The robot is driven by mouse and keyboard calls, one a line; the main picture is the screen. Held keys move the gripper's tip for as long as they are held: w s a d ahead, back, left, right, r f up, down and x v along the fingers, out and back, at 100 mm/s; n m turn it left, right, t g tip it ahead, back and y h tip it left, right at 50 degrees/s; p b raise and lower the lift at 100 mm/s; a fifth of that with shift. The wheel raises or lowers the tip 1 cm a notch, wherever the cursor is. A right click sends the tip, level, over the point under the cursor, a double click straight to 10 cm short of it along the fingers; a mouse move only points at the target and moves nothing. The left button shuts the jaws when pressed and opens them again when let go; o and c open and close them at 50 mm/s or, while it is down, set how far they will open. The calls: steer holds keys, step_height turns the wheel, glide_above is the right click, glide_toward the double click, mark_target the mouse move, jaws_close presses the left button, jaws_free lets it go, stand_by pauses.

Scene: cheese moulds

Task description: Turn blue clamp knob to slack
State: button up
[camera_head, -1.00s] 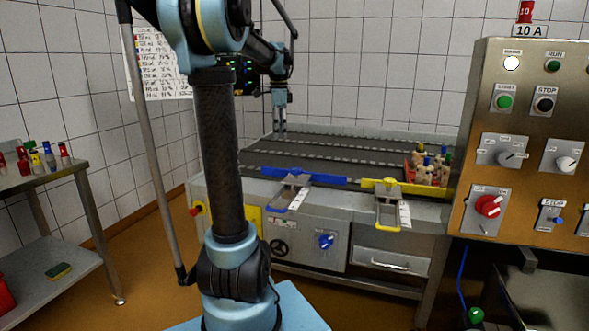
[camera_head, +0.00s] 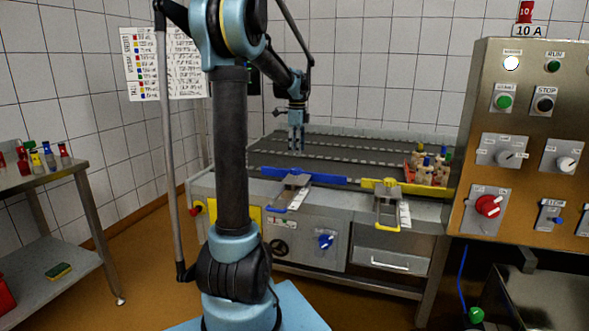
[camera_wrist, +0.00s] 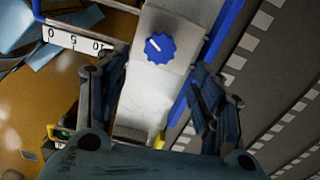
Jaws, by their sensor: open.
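The blue clamp knob (camera_wrist: 160,47) is a scalloped blue disc with a white pointer line. It sits on a pale metal bracket (camera_wrist: 183,20) in the wrist view, and its pointer slants to the upper left. In the head view the blue-railed clamp (camera_head: 291,190) is on the conveyor's front edge, and the knob is too small to tell there. My gripper (camera_head: 296,150) hangs above the conveyor behind the blue rail, pointing down. In the wrist view my gripper (camera_wrist: 162,95) has its fingers spread and empty, with the knob beyond them, untouched.
A blue rail (camera_head: 305,175) and a yellow clamp (camera_head: 388,207) line the conveyor front. Wooden moulds (camera_head: 428,170) with coloured tops stand at the right. Another blue knob (camera_head: 325,241) is on the cabinet front. A 0-to-10 scale (camera_wrist: 75,38) lies beside the bracket.

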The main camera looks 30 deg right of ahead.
mark_target(296, 169)
step_height(296, 169, down, 8)
steer(key=shift+f, duration=0.15)
stand_by(0.4)
steer(key=c, duration=1.1)
